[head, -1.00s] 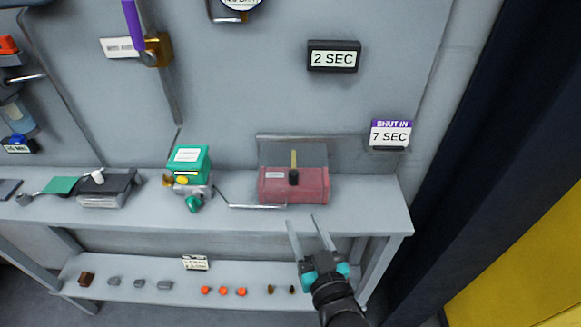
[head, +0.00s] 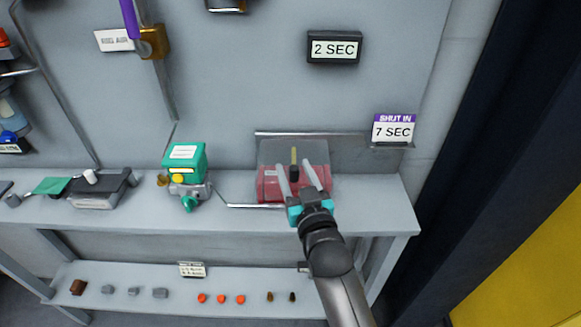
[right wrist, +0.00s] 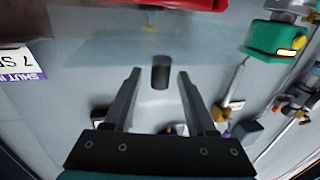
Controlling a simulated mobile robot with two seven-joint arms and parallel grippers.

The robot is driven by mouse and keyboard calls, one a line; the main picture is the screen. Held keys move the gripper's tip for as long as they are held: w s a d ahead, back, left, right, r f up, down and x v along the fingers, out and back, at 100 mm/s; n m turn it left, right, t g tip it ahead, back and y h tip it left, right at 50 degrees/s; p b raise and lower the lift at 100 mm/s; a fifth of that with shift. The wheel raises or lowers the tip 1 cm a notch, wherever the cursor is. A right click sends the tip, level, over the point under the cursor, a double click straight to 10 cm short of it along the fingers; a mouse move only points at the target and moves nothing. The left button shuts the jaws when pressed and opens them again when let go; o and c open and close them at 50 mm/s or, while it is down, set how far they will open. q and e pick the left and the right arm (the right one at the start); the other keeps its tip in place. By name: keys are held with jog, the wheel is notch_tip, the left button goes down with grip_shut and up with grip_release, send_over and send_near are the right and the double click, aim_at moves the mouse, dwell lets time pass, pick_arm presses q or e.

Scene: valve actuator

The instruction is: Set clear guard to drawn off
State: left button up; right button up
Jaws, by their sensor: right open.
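The clear guard (head: 312,152) is a see-through grey pane at the red box (head: 268,188) on the bench. It also shows as a faint pane in the right wrist view (right wrist: 110,45). A dark knob with a yellow pointer (head: 293,157) shows behind or through it. My right gripper (head: 294,168) is open and empty, its fingers over the red box, pointing towards the knob. In the right wrist view the dark knob (right wrist: 160,76) lies between the open fingertips (right wrist: 160,90). I cannot tell whether the fingers touch the guard. My left gripper is out of view.
A green actuator (head: 184,160) stands on the bench to the left, with a thin metal rod beside it. A "SHUT IN 7 SEC" sign (head: 394,130) and a "2 SEC" sign (head: 334,48) are on the wall panel. Small parts lie on the lower shelf (head: 210,310).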

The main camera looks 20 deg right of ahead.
aim_at(294, 162)
jog(key=shift+w+b, duration=0.85)
jog(key=shift+w, duration=1.05)
jog(key=shift+c, duration=0.3)
grip_shut()
